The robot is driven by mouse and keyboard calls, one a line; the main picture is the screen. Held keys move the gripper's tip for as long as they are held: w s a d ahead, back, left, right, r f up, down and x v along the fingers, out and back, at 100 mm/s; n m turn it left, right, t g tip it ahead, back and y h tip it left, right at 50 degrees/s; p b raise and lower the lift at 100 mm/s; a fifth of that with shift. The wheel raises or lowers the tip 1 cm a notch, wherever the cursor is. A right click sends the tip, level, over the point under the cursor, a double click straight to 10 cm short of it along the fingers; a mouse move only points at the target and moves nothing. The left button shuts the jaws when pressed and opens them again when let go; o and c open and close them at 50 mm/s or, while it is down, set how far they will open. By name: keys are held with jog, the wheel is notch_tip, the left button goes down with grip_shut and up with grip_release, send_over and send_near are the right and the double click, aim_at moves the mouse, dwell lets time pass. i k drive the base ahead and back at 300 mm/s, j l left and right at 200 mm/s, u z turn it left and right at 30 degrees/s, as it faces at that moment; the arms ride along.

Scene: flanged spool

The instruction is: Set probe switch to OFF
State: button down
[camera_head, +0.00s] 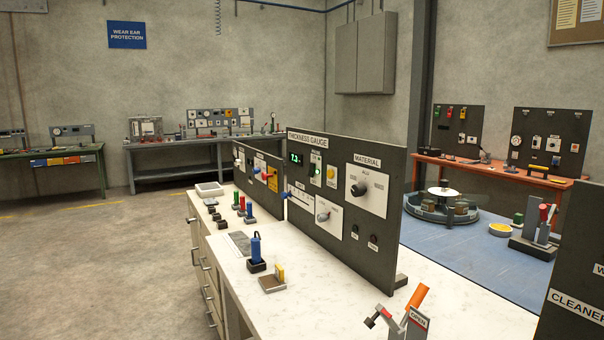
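The dark upright panel headed THICKNESS GAUGE (345,250) stands on a white counter. It carries a lit green display (296,159), a small white plate with a switch (315,168) beside it, a yellow button (331,172), a black MATERIAL knob (358,189), a lower plate with a grey knob (323,216), and a blue-handled control (287,195) at the left edge. The small labels are too blurred to read, so I cannot tell which control is the probe switch or its position. My gripper is not in view.
On the white counter (390,322) stand a blue-handled probe (255,250), a small yellow-topped block (273,279) and an orange-handled clamp (410,310) close in front. A second dark panel (250,162) stands behind left. Floor at left is clear.

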aim_at(312, 165)
jog(key=i+j, duration=0.35)
jog(key=j, duration=0.15)
jog(key=i+j, duration=0.35)
jog(key=j, duration=0.15)
jog(key=i+j, duration=0.3)
jog(key=j, duration=0.15)
jog(key=i+j, duration=0.35)
jog(key=j, duration=0.15)
jog(key=i+j, duration=0.35)
jog(key=j, duration=0.15)
jog(key=z, duration=1.75)
jog(key=i, duration=0.5)
